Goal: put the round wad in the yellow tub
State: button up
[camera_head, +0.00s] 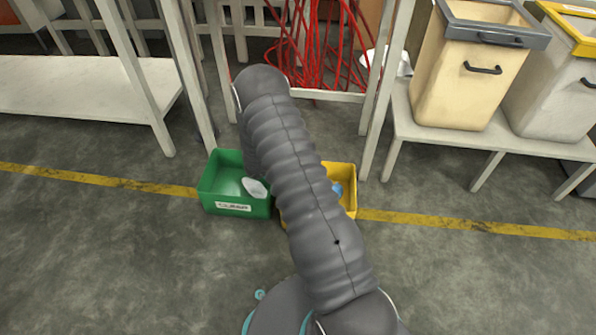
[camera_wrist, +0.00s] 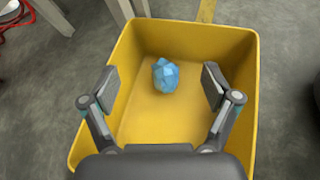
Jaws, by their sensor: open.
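The yellow tub (camera_wrist: 135,125) fills most of the wrist view; in the head view its right part (camera_head: 345,205) shows beside my arm, which hides the rest. A roundish crumpled blue wad (camera_wrist: 165,77) is inside the yellow tub, towards its far wall, and seems to lie on the floor of the tub. A bit of the wad shows in the head view (camera_head: 337,189). My gripper (camera_wrist: 159,84) is open above the tub, its fingers spread to either side of the wad in the picture and not touching it. My gripper is hidden in the head view.
A green tub (camera_head: 222,180) with a white piece (camera_head: 254,188) in it stands left of the yellow tub. Behind are a rack with red cables (camera_head: 320,45), a white shelf (camera_head: 85,88) and a bench with bins (camera_head: 465,75). The floor in front is clear.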

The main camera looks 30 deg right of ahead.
jog(key=s+a+r+m+y, duration=0.2)
jog(key=a+r+m, duration=0.1)
jog(key=r, duration=0.6)
jog(key=s+a+r+m+t+y, duration=0.1)
jog(key=s+a+r+m+y, duration=0.15)
jog(key=r, duration=0.55)
jog(key=s+a+r+m+y, duration=0.1)
jog(key=s+a+r+m, duration=0.15)
jog(key=r, duration=0.65)
jog(key=s+a+r+m+t+y, duration=0.3)
jog(key=s+a+r, duration=0.3)
jog(key=s, duration=0.3)
jog(key=s+a+r+m+t+y, duration=0.3)
jog(key=s+a+r+t+y, duration=0.1)
jog(key=s+a+r, duration=0.3)
jog(key=shift+s+a+r, duration=0.15)
jog(key=shift+s+r, duration=0.3)
jog(key=shift+s, duration=0.8)
